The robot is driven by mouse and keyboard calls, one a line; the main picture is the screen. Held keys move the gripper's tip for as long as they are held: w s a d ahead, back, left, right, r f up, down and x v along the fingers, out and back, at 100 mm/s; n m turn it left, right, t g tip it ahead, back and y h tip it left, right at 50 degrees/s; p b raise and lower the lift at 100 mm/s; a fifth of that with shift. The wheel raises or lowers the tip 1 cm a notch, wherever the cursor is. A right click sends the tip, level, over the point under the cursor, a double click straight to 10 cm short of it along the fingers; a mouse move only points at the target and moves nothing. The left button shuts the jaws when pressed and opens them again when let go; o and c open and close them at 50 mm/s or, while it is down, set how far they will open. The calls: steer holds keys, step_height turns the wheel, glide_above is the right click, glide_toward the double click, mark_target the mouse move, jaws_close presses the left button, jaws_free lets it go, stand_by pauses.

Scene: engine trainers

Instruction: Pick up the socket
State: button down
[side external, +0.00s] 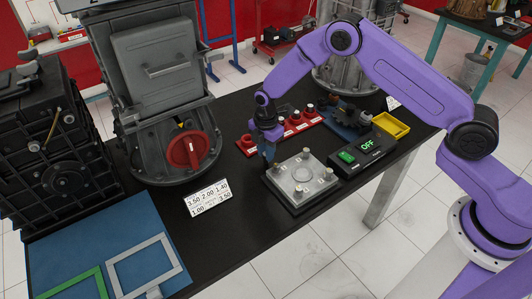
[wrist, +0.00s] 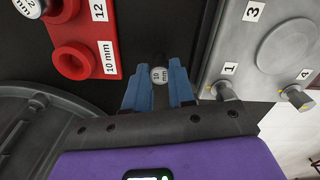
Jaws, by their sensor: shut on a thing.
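My gripper (side external: 268,155) hangs between the red socket rack (side external: 278,137) and the metal plate with bolts (side external: 303,186). In the wrist view my gripper's blue fingers (wrist: 159,85) are shut on a small grey socket (wrist: 158,75) labelled 10 mm. The socket sits between the fingertips, its labelled end facing the camera. In the side view the socket is too small and hidden to make out. In the wrist view the red rack (wrist: 110,20) has an empty round holder beside its 10 mm label. A neighbouring socket stands in the rack near the 12 label.
The bolted plate in the wrist view (wrist: 215,60) lies close to the right of my fingers, with bolts numbered 1, 3 and 4.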

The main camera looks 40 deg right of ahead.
step_height(320, 180, up, 2)
steer(key=shift+r, duration=0.15)
steer(key=s+d+r, duration=0.4)
steer(key=s+r, duration=0.6)
steer(key=s, duration=0.3)
steer(key=s+d+r+m, duration=0.1)
steer(key=d+m, duration=0.4)
steer(key=m, duration=0.5)
steer(key=s+d+r+m, duration=0.1)
steer(key=s+d+m, duration=0.2)
steer(key=m, duration=0.7)
steer(key=shift+d+m, duration=0.4)
steer(key=shift+d, duration=0.85)
